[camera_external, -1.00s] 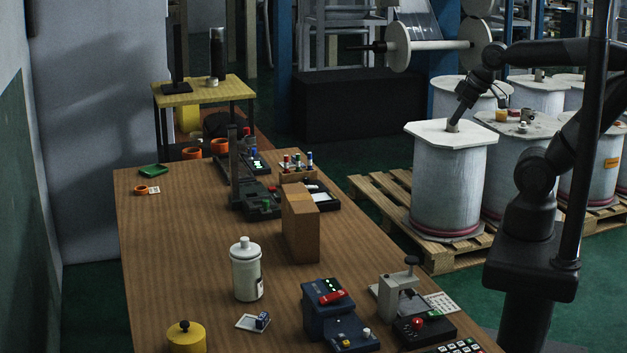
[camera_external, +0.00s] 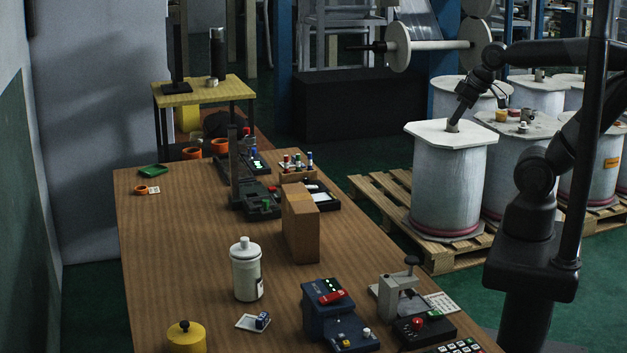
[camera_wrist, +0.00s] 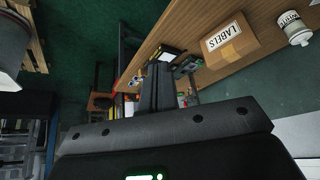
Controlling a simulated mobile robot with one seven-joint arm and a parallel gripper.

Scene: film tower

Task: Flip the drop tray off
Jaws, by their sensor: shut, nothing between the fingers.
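No label in view lets me tell which device is the drop tray. A blue switch box (camera_external: 326,308) with a red rocker and lit green lamps stands at the table's near right. A dark device with green lamps (camera_external: 258,163) stands at the far end, beside a dark upright stand (camera_external: 238,170). My gripper (camera_external: 455,122) points down in front of or over a white spool, well right of the table; I cannot tell its height above it. In the wrist view my gripper (camera_wrist: 157,78) is shut and empty, with the table beyond it.
On the wooden table (camera_external: 190,240) stand a cardboard box (camera_external: 300,225), marked LABELS in the wrist view (camera_wrist: 228,42), a white bottle (camera_external: 246,270), a yellow pot (camera_external: 186,338) and a grey press (camera_external: 400,295). White spools (camera_external: 447,185) stand on pallets at right.

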